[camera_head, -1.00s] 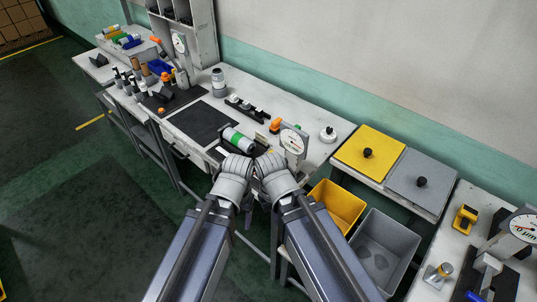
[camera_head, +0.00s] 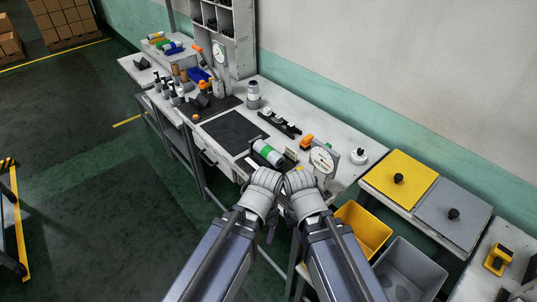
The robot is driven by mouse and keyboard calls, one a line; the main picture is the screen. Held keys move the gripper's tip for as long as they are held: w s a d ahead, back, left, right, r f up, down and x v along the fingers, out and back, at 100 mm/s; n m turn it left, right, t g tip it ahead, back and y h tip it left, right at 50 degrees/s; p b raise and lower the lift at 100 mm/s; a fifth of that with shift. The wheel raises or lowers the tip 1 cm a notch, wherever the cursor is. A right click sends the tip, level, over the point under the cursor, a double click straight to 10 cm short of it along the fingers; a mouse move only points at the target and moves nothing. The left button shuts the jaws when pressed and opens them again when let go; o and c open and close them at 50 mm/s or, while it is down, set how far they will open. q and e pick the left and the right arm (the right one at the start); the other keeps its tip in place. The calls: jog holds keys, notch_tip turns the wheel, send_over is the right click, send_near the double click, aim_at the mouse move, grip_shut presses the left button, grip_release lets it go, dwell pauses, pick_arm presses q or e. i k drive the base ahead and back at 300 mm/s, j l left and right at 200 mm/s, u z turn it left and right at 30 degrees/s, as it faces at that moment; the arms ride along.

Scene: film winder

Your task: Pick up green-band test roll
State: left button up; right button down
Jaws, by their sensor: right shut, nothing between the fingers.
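The green-band test roll (camera_head: 267,153) is a grey and white cylinder with a green band. It lies on its side near the front edge of the white workbench, just beyond my grippers. My right gripper (camera_head: 297,178) is shut and empty near the bench's front edge. My left arm's wrist (camera_head: 262,190) is beside it, and its fingers are hidden from view.
A dial gauge (camera_head: 322,160) stands just right of the roll. A dark mat (camera_head: 233,132) lies to its left. A yellow bin (camera_head: 362,228) and a grey bin (camera_head: 408,270) sit below at the right. Bottles and tools crowd the bench's left end.

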aim_at(276, 159)
jog(key=i+j+z, duration=0.2)
jog(key=i+z, duration=0.2)
jog(key=i+j+z, duration=0.25)
jog(key=z, duration=0.2)
